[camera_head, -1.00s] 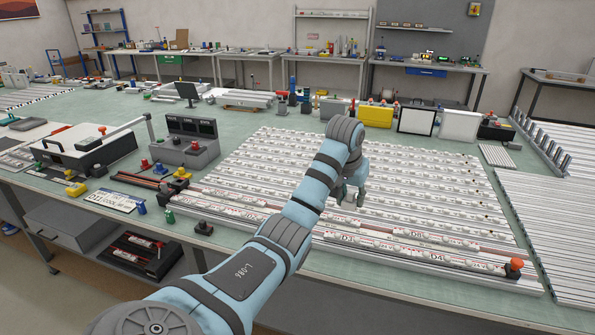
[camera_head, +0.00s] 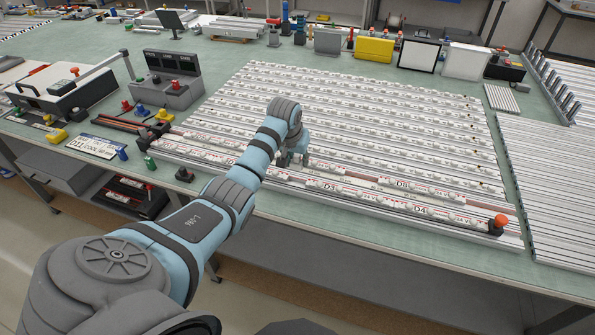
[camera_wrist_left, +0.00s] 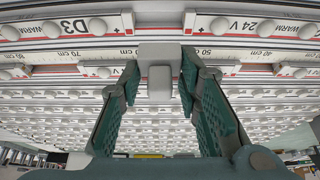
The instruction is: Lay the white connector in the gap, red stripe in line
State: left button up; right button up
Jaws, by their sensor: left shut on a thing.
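My left gripper (camera_head: 291,160) is low over the front rows of white LED strips; it also shows in the wrist view (camera_wrist_left: 159,82). Its green fingers are shut on the white connector (camera_wrist_left: 160,88), a small pale block between the fingertips. The head view does not show the connector clearly. In the wrist view, a bare gap (camera_wrist_left: 160,22) lies between the strip marked D3 (camera_wrist_left: 80,27) and the strip marked 24V (camera_wrist_left: 245,27). Red stripes run along both strips. The connector appears below this gap in the picture; I cannot tell its height or whether it touches. My right gripper is not in view.
Rows of strips fill the middle of the bench. An orange-red knob (camera_head: 501,220) stands at the front right corner. A dark control box (camera_head: 172,78), a yellow box (camera_head: 374,49) and a white-faced panel (camera_head: 418,55) stand around the rows. Ribbed profiles (camera_head: 550,190) lie at the right.

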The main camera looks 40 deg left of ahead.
aim_at(296, 169)
pick_arm(q)
notch_tip(296, 169, down, 5)
jog(key=shift+d+r+b, duration=0.1)
jog(key=shift+r+b, duration=0.05)
jog(key=shift+b, duration=0.25)
jog(key=shift+s, duration=0.1)
jog(key=shift+f, duration=0.65)
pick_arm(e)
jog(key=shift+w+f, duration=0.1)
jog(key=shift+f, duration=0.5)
pick_arm(q)
jog(key=o, duration=1)
jog(key=shift+r, duration=0.15)
